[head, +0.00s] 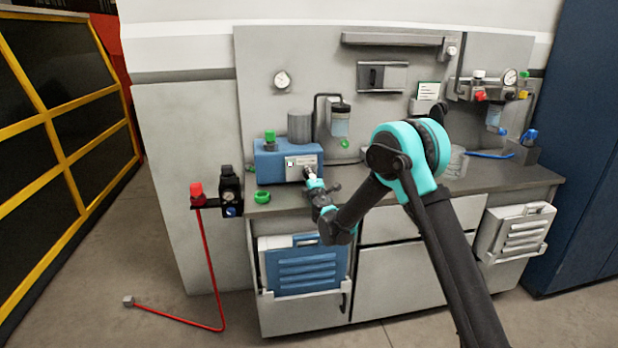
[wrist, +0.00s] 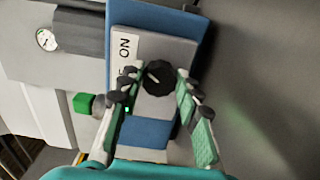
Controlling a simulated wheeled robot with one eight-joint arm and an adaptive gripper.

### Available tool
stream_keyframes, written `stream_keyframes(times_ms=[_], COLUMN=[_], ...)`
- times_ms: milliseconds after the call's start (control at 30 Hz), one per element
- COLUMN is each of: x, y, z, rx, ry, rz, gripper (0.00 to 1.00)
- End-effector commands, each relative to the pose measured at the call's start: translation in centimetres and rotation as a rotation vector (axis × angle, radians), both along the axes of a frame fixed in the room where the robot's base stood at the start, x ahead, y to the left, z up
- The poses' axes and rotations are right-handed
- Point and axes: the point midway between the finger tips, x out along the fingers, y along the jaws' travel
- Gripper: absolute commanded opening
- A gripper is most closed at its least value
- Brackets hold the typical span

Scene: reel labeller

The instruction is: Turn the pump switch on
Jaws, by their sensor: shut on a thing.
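The blue pump unit (head: 268,169) sits at the left end of the grey bench top, with a pale front plate. In the wrist view, its black round switch knob (wrist: 158,80) carries a short white pointer mark slanting to the upper left. The label plate (wrist: 123,47) beside it reads "ON"; the rest of its lettering is partly hidden by a finger. In the head view my gripper (head: 312,180) is at the pump's front and hides most of the knob.
A red button (head: 197,191) is on a bracket at the left. A filter bowl (head: 340,121) hangs behind.

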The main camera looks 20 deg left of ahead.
Motion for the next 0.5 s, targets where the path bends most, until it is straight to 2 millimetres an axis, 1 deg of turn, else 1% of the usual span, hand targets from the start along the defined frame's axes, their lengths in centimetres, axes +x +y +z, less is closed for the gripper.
stream_keyframes(times_ms=[200,500], x=[-0.04,-0.05], y=[-0.07,-0.07], z=[-0.10,-0.13], rx=[0.099,0.161], ry=[0.061,0.099], rz=[-0.001,-0.001], gripper=[0.05,0.05])
